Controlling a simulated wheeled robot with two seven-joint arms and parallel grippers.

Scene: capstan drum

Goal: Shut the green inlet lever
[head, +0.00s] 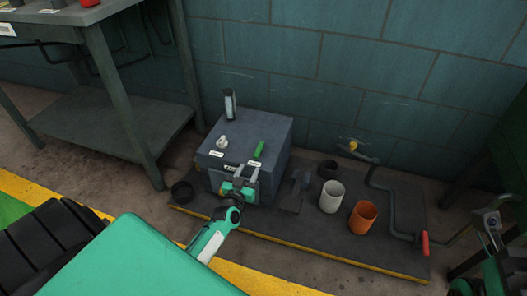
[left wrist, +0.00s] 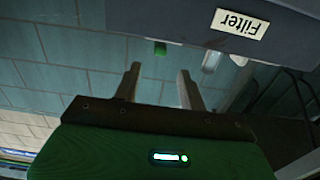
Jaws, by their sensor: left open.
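The green inlet lever (head: 259,149) sits on top of a dark grey box (head: 270,128), toward its right side, with a small white label (head: 254,163) just in front of it. My left gripper (head: 241,176) is at the box's front upper edge, in front of the lever and apart from it. Its two fingers are spread with nothing between them. In the left wrist view, upside down, the lever's green end (left wrist: 160,48) shows beyond the open left fingers (left wrist: 159,84). A "Filter" label (left wrist: 239,24) is beside it. My right gripper (head: 487,220) is partly visible at the right edge.
A white knob (head: 222,142) and an upright clear and dark cylinder (head: 230,103) are on the box. A white cup (head: 331,196), an orange cup (head: 362,217) and a pipe with a red handle (head: 425,243) are to the right. A workbench (head: 105,120) stands at left.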

